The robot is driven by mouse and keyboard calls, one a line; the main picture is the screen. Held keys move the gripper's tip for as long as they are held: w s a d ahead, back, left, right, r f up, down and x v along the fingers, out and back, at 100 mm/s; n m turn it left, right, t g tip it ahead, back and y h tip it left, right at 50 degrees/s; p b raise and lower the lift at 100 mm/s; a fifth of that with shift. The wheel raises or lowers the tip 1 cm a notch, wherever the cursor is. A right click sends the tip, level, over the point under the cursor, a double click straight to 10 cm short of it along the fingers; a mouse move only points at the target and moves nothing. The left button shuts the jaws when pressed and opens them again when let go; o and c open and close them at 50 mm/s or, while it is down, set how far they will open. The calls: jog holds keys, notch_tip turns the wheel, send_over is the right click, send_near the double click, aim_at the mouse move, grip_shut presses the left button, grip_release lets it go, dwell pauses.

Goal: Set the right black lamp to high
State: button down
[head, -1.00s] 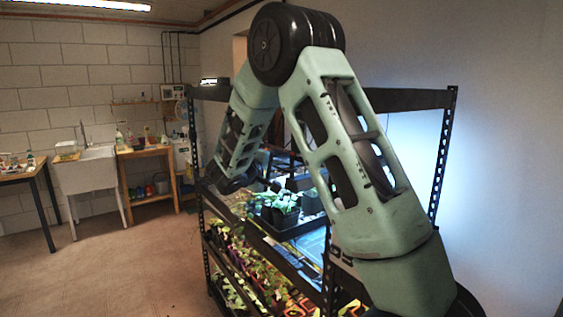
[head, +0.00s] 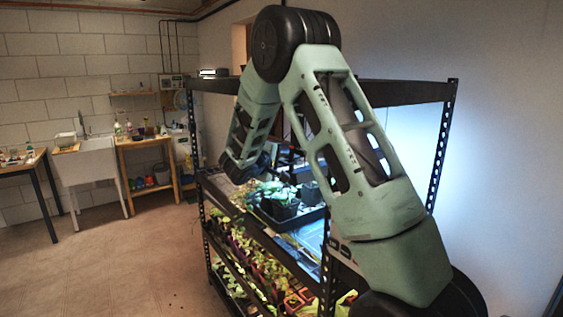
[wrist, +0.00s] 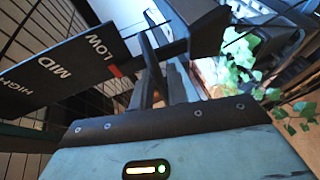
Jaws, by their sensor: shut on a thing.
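In the wrist view a black lamp scale plate (wrist: 62,66) carries the words HIGH, MID and LOW, with LOW nearest my gripper. A red mark (wrist: 115,71) shows at the plate's edge beside LOW. My gripper (wrist: 160,50) is shut on a dark part that looks like the lamp's slider; the fingers hide much of it. A black block (wrist: 193,22) is just beyond the fingertips. In the head view my arm hides the gripper, and I cannot make out the lamp's scale there.
A black metal rack (head: 400,93) stands ahead, its posts and shelf edges close to my arm. A black tray (head: 300,220) of potted seedlings (head: 275,197) sits on its middle shelf. Leaves (wrist: 245,55) show right of the fingers. The floor (head: 130,265) at left is clear.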

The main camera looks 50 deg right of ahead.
notch_tip(320, 180, up, 10)
jog(key=b, duration=0.2)
jog(key=shift+a+b, duration=0.15)
jog(key=shift+b, duration=0.25)
jog(key=shift+w+f, duration=0.1)
jog(key=c, duration=1.6)
grip_release()
jog(key=shift+o, duration=0.2)
jog(key=b+v, duration=0.6)
jog(key=v, duration=1.1)
jog(key=shift+a, duration=0.2)
